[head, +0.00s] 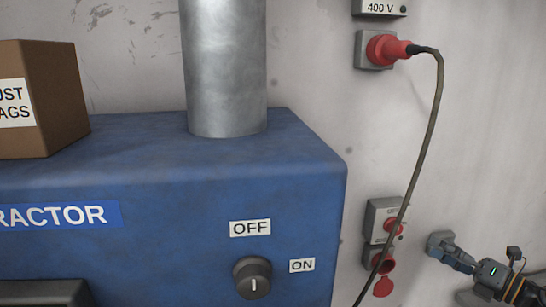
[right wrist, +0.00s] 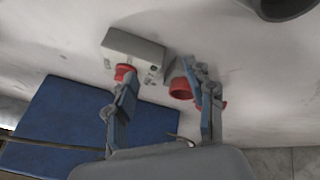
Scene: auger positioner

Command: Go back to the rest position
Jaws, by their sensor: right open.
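My right gripper (head: 440,244) is at the lower right of the head view, in front of the pale wall and right of the lower wall socket box. In the right wrist view my right gripper (right wrist: 158,74) has its two fingers spread, with nothing between them. Beyond the fingers are the grey socket box (right wrist: 142,47) and a red socket (right wrist: 180,88), partly hidden by the fingers. My left gripper is in neither view.
The blue extractor (head: 170,165) fills the left, with a knob (head: 252,276), metal duct (head: 225,70) and cardboard box (head: 50,95). A red plug (head: 388,49) sits in the upper socket. Its cable (head: 428,130) hangs across the lower sockets (head: 384,222), left of my gripper.

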